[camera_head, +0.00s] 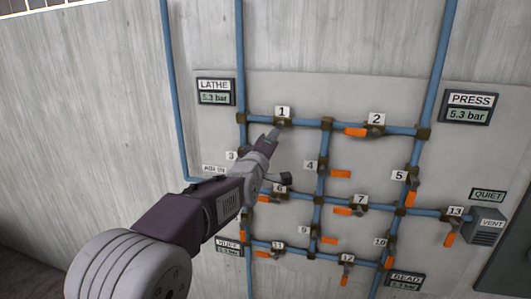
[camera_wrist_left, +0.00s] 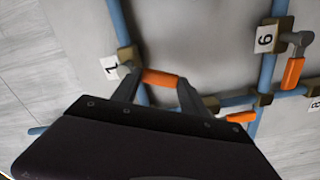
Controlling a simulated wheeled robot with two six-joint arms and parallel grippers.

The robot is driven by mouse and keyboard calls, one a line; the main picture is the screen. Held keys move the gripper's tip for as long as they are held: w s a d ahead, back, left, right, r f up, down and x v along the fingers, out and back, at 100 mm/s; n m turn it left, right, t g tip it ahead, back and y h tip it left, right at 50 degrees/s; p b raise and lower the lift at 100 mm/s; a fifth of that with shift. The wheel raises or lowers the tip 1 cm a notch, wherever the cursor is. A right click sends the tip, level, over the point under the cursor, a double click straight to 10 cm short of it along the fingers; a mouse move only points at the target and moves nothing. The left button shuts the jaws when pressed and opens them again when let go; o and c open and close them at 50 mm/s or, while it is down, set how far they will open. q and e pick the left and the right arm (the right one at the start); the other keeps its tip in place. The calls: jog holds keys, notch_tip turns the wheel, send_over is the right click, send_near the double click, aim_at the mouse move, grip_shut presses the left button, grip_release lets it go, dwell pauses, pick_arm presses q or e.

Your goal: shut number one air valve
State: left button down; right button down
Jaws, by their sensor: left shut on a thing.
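The number 1 air valve (camera_head: 283,122) sits on the upper blue pipe, left of valve 2, under its white "1" label (camera_head: 283,112). In the left wrist view, its label (camera_wrist_left: 110,68) is beside the valve body, and its orange handle (camera_wrist_left: 163,78) sticks out roughly across the pipe. My left gripper (camera_head: 273,134) reaches up to the valve from the lower left. In the wrist view its two fingers (camera_wrist_left: 160,90) are on either side of the orange handle and shut on it. In the head view the gripper hides the handle. My right gripper is not in view.
Several other numbered valves with orange handles, such as valve 2 (camera_head: 375,131) and valve 4 (camera_head: 322,165), sit on the blue pipe grid. The LATHE gauge (camera_head: 215,92) and PRESS gauge (camera_head: 469,107) both read 5.3 bar. My left arm covers part of the lower left panel.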

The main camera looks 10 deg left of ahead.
pick_arm(q)
jog(key=shift+d+f+n+b, duration=0.1)
jog(key=shift+d+n+b, duration=0.35)
jog(key=shift+n, duration=0.35)
jog(key=shift+d+f+n+b, duration=0.15)
jog(key=shift+d+n+b, duration=0.15)
jog(key=shift+n+b, duration=0.4)
jog(key=shift+d+f+n+b, duration=0.1)
jog(key=shift+d+n+b, duration=0.3)
jog(key=shift+n, duration=0.5)
jog(key=c, duration=0.8)
grip_release()
jog(key=shift+o, duration=1)
jog(key=shift+d, duration=0.15)
jog(key=s+b, duration=0.1)
jog(key=s, duration=0.8)
jog(key=shift+a, duration=0.2)
